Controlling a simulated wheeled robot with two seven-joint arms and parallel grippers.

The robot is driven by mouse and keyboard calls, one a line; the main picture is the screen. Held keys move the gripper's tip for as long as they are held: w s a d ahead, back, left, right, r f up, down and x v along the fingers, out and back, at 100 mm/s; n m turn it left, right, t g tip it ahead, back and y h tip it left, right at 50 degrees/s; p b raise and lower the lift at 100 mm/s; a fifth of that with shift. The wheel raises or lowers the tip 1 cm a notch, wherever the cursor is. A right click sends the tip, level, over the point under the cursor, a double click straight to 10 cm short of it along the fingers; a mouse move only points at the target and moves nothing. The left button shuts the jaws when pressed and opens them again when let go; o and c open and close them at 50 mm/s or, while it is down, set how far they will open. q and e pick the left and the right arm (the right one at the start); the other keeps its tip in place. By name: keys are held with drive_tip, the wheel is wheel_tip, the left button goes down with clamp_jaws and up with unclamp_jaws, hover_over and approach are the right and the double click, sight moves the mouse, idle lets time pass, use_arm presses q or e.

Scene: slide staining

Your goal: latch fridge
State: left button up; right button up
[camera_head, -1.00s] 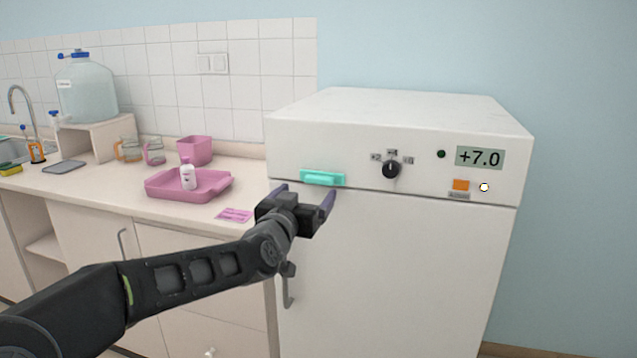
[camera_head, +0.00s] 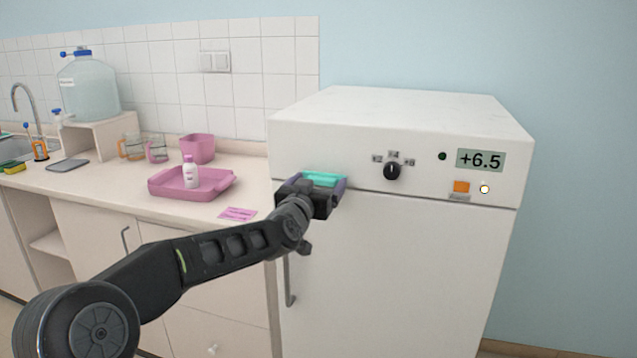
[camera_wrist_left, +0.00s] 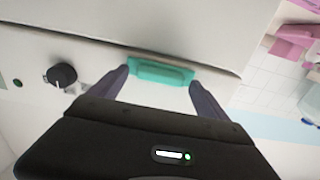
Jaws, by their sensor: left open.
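The white fridge (camera_head: 400,270) stands at the right with its door shut against the upper panel, as far as I can see. A teal latch (camera_head: 325,178) sits at the seam between door and panel, near the left side. In the left wrist view the latch (camera_wrist_left: 161,72) lies between the fingertips. My left gripper (camera_head: 318,183) is open, its fingers on either side of the latch; I cannot tell whether they touch it. In the left wrist view the gripper (camera_wrist_left: 158,80) shows a gap on both sides. My right gripper is not in view.
The fridge panel has a black knob (camera_head: 392,171), a display (camera_head: 480,160) reading +6.5 and an orange switch (camera_head: 461,187). A grey door handle (camera_head: 289,280) hangs below my wrist. On the counter at the left are a pink tray (camera_head: 165,190) with a white bottle (camera_head: 190,172) and a pink card (camera_head: 237,214).

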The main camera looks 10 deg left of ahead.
use_arm(q)
drive_tip(key=c, duration=1.4)
drive_tip(key=shift+o, duration=0.2)
drive_tip(key=shift+f, duration=0.1)
drive_tip(key=shift+a+f+n+b, duration=0.1)
drive_tip(key=shift+f+n+b, duration=0.05)
drive_tip(key=shift+n+b, duration=1.55)
drive_tip(key=n+b, duration=0.2)
drive_tip(key=n, duration=0.2)
drive_tip(key=shift+n, duration=0.4)
drive_tip(key=n+b, duration=0.2)
drive_tip(key=n, duration=0.2)
drive_tip(key=shift+a+n, duration=0.1)
drive_tip(key=shift+n, duration=0.2)
drive_tip(key=n+b, duration=0.1)
drive_tip(key=n, duration=0.4)
drive_tip(key=shift+b, duration=0.3)
